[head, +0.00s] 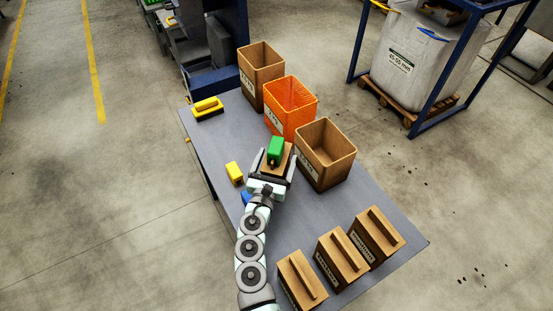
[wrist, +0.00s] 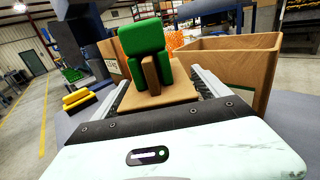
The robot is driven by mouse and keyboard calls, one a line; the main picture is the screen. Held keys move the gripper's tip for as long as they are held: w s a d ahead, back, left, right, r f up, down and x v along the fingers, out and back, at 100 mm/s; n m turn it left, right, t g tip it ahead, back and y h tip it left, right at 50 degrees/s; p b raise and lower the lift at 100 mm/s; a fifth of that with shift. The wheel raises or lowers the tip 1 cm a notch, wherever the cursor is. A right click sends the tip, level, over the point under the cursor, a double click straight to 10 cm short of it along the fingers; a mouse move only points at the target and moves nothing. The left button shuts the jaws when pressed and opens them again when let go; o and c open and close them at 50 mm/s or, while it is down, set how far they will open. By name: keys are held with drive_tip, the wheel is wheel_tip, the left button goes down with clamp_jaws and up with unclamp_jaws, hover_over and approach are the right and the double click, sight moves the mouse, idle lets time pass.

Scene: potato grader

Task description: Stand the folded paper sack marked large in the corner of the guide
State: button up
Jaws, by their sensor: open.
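A brown folded sack (head: 284,164) with a raised ridge lies between the fingers of my gripper (head: 275,162); its label is not visible. In the wrist view the open fingers (wrist: 160,85) flank this brown block (wrist: 158,97), and I cannot tell whether they touch it. A green block (head: 275,149) is just beyond the ridge, and it also shows in the wrist view (wrist: 141,38). Three similar folded sacks stand at the table's near right: left (head: 298,284), middle (head: 338,258), right (head: 375,236). Their labels are too small to read. I cannot make out the guide for certain.
An open brown box (head: 265,57), an orange crate (head: 297,97) and another brown box (head: 344,171) line the far side of the grey table (head: 330,207). A yellow-black item (head: 208,106), a yellow block (head: 234,172) and a partly hidden blue item (head: 246,197) are left.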

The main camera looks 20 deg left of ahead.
drive_tip(key=shift+r, duration=0.2)
drive_tip(key=s+p, duration=0.1)
drive_tip(key=s, duration=1)
drive_tip(key=shift+s+d+f, duration=0.15)
drive_tip(key=shift+d, duration=0.25)
drive_tip(key=shift+o, duration=0.4)
drive_tip(key=shift+s, duration=0.35)
